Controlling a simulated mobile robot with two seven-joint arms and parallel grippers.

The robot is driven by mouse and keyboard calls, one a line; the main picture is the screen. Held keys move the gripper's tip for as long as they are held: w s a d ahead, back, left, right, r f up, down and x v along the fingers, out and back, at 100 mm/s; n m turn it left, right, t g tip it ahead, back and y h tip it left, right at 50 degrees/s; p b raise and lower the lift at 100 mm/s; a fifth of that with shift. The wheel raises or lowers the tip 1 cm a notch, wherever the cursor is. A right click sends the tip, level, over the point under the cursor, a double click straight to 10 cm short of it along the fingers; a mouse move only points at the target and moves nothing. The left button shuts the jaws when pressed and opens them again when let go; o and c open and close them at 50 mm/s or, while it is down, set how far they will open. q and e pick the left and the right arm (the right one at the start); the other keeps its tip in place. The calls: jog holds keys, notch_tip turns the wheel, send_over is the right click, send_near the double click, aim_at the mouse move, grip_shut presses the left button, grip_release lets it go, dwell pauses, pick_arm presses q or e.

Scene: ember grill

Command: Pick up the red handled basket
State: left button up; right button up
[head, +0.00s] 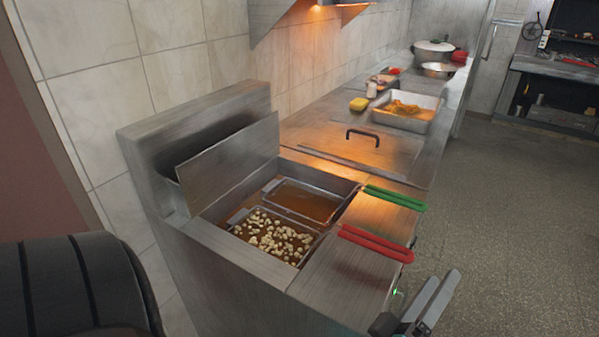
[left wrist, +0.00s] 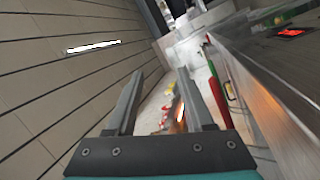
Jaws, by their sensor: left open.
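The red handled basket (head: 272,237) sits in the near bay of the fryer and holds many small pale pieces. Its red handle (head: 377,243) reaches right over the fryer's front ledge. My left gripper (head: 444,278) is open and empty, to the right of and below the red handle's end, apart from it. In the left wrist view its two fingers (left wrist: 160,76) stand apart with nothing between them. A narrow red shape right of the fingers there may be the handle; I cannot tell. My right gripper is not in view.
A second basket with a green handle (head: 394,198) sits in the far bay beside it. A raised metal lid (head: 230,165) stands behind the baskets. The counter beyond has a steel tray (head: 431,117), a yellow item (head: 359,104) and pots. The floor (head: 510,220) at right is clear.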

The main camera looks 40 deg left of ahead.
aim_at(358, 244)
pick_arm(q)
jog(key=a+n+y, duration=0.2)
jog(key=n, duration=0.1)
jog(key=a+f+n+g+y, duration=0.1)
jog(key=a+n+y, duration=0.1)
jog(key=y, duration=0.1)
jog(key=s+a+n+g+y, duration=0.1)
jog(key=a+n+y, duration=0.1)
jog(key=n+y, duration=0.1)
jog(key=shift+s+a+f+n, duration=0.1)
jog(key=shift+a+f+n, duration=0.1)
jog(key=shift+n, duration=0.1)
jog(key=a+f+n+g+y, duration=0.1)
jog(key=s+a+f+n+g+y, duration=0.1)
jog(key=n+g, duration=0.1)
jog(key=s+a+f+n+g+y, duration=0.1)
jog(key=shift+s+a+f+n, duration=0.1)
jog(key=shift+s+a+n, duration=0.1)
jog(key=shift+a+n, duration=0.15)
jog(key=shift+g+y, duration=0.3)
jog(key=x, duration=1)
jog(key=shift+b, duration=0.3)
jog(key=b+x, duration=0.1)
jog(key=x, duration=0.4)
grip_shut()
